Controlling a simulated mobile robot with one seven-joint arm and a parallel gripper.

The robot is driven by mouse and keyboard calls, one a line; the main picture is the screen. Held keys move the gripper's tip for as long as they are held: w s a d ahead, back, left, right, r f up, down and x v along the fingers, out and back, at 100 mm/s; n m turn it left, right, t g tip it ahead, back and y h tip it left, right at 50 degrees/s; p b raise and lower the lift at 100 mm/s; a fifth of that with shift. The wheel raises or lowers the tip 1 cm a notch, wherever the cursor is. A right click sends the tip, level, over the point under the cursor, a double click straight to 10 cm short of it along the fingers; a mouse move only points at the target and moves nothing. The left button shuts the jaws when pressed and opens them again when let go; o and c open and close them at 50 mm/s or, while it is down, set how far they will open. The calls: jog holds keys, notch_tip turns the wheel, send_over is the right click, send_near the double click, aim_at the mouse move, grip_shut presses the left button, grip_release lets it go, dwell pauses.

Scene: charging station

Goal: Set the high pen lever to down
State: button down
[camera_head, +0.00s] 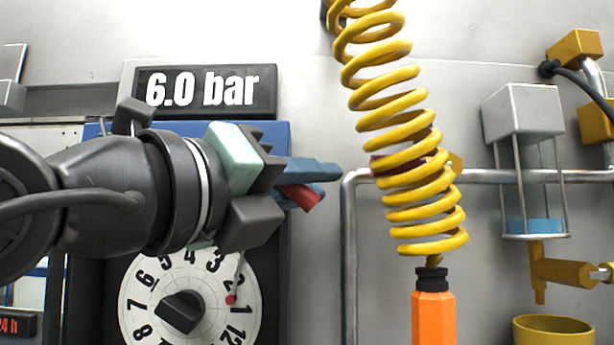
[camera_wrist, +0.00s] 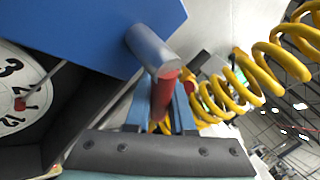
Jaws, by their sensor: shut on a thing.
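A lever with a grey shaft and a red end (camera_wrist: 164,92) shows in the wrist view at the edge of a blue panel (camera_wrist: 90,30). I take it to be the pen lever. My gripper (camera_wrist: 160,112) has its blue fingers on both sides of the red part and is shut on it. In the head view my gripper (camera_head: 325,172) points right, and the red end (camera_head: 301,196) sticks out below the fingers, tilted. The rest of the lever is hidden there by the fingers and wrist. Below my wrist is the white chart dial (camera_head: 147,308) with a red-tipped pen (camera_head: 231,299).
A yellow coiled hose (camera_head: 410,120) hangs close to the right of my fingertips, with an orange handle (camera_head: 433,315) below. A metal pipe (camera_head: 349,260) runs behind it. A pressure display (camera_head: 205,90) reads 6.0 bar. A glass filter bowl (camera_head: 530,195) is at right.

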jog(key=shift+f, duration=0.1)
jog(key=c, duration=0.8)
grip_release()
jog(key=shift+o, duration=0.2)
jog(key=shift+d, duration=0.1)
